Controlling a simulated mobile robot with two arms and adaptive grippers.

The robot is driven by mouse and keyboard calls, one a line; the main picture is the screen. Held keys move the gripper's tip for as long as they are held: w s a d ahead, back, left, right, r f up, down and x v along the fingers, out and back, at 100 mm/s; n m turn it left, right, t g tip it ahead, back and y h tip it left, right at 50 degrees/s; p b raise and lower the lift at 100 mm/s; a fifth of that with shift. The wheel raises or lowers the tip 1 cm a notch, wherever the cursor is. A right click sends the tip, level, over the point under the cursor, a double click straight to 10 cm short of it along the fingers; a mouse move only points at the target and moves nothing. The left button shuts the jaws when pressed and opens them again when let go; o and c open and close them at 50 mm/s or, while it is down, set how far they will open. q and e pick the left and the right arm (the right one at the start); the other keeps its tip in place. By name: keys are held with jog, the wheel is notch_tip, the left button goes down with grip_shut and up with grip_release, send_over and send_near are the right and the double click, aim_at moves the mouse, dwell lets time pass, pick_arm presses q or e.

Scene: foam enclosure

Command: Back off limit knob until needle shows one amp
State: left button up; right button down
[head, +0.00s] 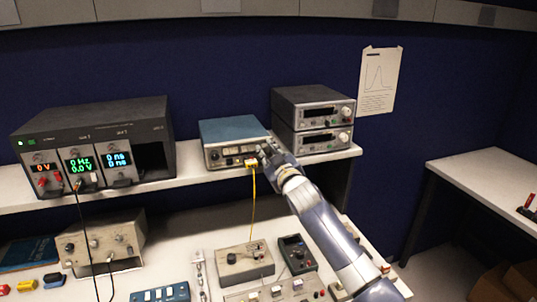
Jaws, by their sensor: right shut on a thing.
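A blue-topped instrument (232,130) stands on the shelf in the middle of the head view, with small dark displays or meters on its front. A yellow plug and lead come out of its front. My right gripper (267,153) reaches its front right corner and is shut on what looks like a knob there. The fingers hide the knob. No needle reading can be made out at this size. My left gripper is not in view.
Two stacked grey instruments (313,105) stand close to the right of my gripper. A black multi-display unit (95,145) is on the left. The yellow lead (253,205) hangs to the bench, near a grey box (245,262) and a dark handheld meter (297,254).

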jog(key=c, duration=1.4)
grip_release()
